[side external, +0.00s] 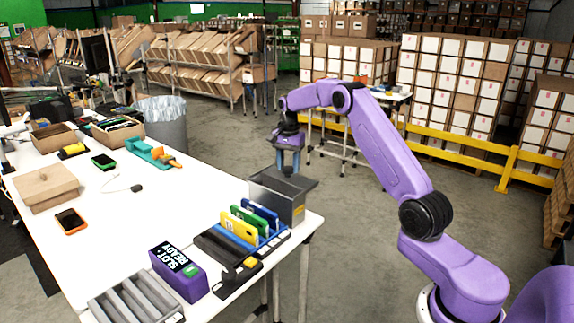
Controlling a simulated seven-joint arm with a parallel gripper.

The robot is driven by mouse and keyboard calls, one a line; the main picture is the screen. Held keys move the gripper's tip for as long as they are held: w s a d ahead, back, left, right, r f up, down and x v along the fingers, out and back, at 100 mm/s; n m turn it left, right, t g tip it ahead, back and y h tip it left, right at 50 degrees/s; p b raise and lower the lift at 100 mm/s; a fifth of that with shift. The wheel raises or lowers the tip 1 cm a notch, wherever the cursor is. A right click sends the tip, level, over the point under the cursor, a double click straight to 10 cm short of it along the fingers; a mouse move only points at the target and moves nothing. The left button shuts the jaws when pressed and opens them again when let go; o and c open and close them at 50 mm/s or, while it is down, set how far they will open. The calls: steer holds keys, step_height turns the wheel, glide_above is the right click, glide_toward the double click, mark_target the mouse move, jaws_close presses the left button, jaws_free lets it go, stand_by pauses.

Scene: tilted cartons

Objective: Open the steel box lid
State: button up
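The grey steel box (291,208) stands at the far right edge of the white table in the side external view, behind the rack of coloured cases. A dark grey panel at its top, which looks like the lid (300,181), reaches out past the right side of the body. I cannot tell how far it is raised. My gripper (286,170) points down right at the top of the box. Its fingertips are small and dark against the panel, so touching or apart is unclear, as is the finger gap.
A blue rack (272,240) with yellow, green and blue cases stands in front of the box. A purple "SLOT READY" unit (180,271) and a grey slotted tray (137,299) are nearer. The table's middle is clear.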

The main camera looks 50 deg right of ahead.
mark_target(288, 167)
steer(key=shift+o, duration=1.2)
step_height(288, 167, up, 12)
